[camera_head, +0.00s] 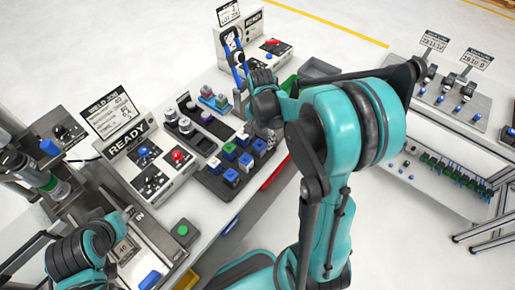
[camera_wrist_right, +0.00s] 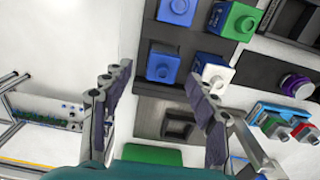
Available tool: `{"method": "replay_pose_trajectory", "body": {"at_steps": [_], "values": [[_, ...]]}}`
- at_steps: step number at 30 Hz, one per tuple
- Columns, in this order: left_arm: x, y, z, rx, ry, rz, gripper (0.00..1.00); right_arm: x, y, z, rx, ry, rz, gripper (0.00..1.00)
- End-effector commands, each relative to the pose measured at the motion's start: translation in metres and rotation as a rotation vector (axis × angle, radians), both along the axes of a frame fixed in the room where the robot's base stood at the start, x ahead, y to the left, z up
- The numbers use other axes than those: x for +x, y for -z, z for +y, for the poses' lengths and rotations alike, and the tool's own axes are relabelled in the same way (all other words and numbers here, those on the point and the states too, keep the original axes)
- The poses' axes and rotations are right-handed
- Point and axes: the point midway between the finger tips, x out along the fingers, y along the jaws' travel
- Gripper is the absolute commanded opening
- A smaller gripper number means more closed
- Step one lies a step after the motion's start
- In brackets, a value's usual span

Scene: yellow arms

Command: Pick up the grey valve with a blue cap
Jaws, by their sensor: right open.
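My right gripper (camera_head: 258,106) hangs over the far right end of the part trays, partly hidden by its own arm. In the right wrist view its two fingers (camera_wrist_right: 160,95) are spread apart with nothing between them. Beyond them, a blue block (camera_wrist_right: 163,65) and a white-topped block (camera_wrist_right: 212,70) sit on a dark tray. I cannot tell which part is the grey valve with a blue cap. My left arm shows bottom left, its gripper not visible.
A dark tray (camera_head: 212,182) holds several coloured blocks. Grey cylinders (camera_head: 186,125) stand behind it. A control box marked READY (camera_head: 143,143) is on the left, and another box (camera_head: 262,45) stands at the back. A separate rack (camera_head: 455,110) is on the right.

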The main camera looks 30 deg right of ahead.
Motion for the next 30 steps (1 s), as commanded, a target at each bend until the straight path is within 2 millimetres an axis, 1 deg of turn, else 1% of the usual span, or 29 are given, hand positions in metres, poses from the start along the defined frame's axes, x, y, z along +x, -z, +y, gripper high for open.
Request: {"method": "replay_pose_trajectory", "body": {"at_steps": [5, 10, 12, 18, 20, 21, 23, 24, 25, 30], "values": [[0.0, 0.01, 0.0, 0.0, 0.0, 0.0, 0.4, 0.003, 0.022, 0.0, -0.001, -0.002, -0.001, 0.59], [0.0, 0.02, 0.0, 0.0, 0.0, 0.0, 0.4, 0.005, 0.048, 0.0, -0.001, -0.002, -0.001, 0.59], [0.0, 0.021, 0.0, 0.0, 0.0, 0.0, 0.4, 0.005, 0.052, 0.0, -0.001, -0.002, -0.001, 0.59], [0.0, 0.02, 0.0, 0.0, 0.0, 0.0, 0.4, 0.005, 0.051, 0.0, -0.001, -0.003, -0.001, 0.59], [0.0, 0.02, 0.0, 0.0, 0.0, 0.0, 0.4, 0.005, 0.051, 0.0, -0.001, -0.003, -0.001, 0.43], [0.0, 0.02, 0.0, 0.0, 0.0, 0.0, 0.4, 0.005, 0.051, 0.0, -0.001, -0.003, -0.001, 0.32], [0.0, 0.02, 0.0, 0.0, 0.0, 0.0, 0.4, 0.005, 0.051, 0.0, -0.001, -0.003, -0.001, 0.16], [0.0, 0.02, 0.0, 0.0, 0.0, 0.0, 0.4, 0.005, 0.051, 0.0, 0.0, -0.003, -0.002, 0.06], [0.0, 0.02, 0.0, 0.0, 0.0, 0.0, 0.4, 0.005, 0.051, 0.0, 0.0, -0.003, -0.002, 0.04], [0.0, 0.02, 0.0, 0.0, 0.0, 0.0, 0.4, 0.005, 0.051, 0.0, 0.0, -0.003, -0.002, 0.03]]}}
